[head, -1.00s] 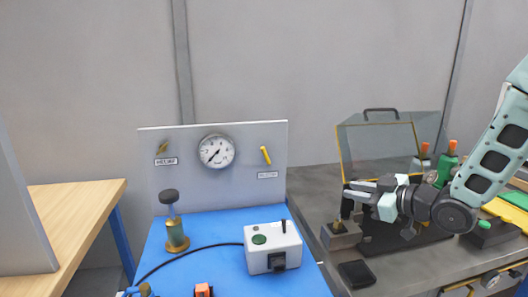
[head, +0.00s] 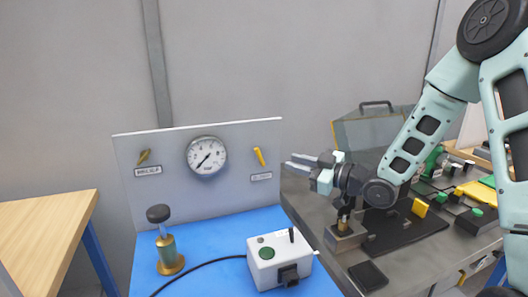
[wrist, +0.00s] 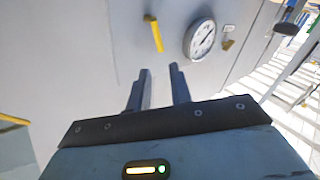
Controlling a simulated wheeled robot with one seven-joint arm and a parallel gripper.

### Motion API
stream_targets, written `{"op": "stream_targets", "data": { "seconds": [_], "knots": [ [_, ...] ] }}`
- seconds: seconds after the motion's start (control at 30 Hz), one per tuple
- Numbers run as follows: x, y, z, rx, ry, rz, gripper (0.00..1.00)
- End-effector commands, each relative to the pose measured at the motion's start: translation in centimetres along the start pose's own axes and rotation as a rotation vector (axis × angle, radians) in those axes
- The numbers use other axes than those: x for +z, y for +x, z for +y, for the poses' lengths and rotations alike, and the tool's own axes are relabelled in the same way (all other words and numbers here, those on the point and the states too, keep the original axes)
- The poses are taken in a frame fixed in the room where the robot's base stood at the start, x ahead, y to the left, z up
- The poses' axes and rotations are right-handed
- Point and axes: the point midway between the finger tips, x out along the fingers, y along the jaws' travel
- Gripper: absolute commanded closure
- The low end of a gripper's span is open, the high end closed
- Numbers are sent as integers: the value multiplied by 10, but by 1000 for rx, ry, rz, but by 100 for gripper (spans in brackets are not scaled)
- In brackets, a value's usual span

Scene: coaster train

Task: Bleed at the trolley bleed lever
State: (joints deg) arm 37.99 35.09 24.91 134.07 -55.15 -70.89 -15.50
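The right lever (head: 259,156) is tilted and also shows in the wrist view (wrist: 156,35); the left lever (head: 143,156) is partly seen in the wrist view (wrist: 227,44). Which one is the bleed lever I cannot tell. A round gauge (head: 206,156) sits between them, also in the wrist view (wrist: 201,39). My gripper (head: 288,160) is open and empty, just right of the right lever and apart from it. Its fingers (wrist: 162,72) point toward the panel.
On the blue trolley top (head: 215,232) stand a brass cylinder with a black knob (head: 168,240) and a white box (head: 280,259) with a green button and a cable. A grey bench (head: 400,255) with fixtures and a lidded case (head: 375,128) lies right, under my arm. A wooden table (head: 45,225) is left.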

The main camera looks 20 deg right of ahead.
Motion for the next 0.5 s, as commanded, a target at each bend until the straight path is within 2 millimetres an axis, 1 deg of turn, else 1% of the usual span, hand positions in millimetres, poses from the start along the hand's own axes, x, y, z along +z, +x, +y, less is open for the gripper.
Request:
{"op": "stream_targets", "data": {
  "seconds": [0.03,0.3,0.4,0.5],
  "knots": [
    [-2,12,0,-3,2,3,79],
    [-2,67,1,-1,1,1,79],
    [-2,82,0,0,1,1,79],
    [-1,94,0,-1,1,1,79]
  ]
}}
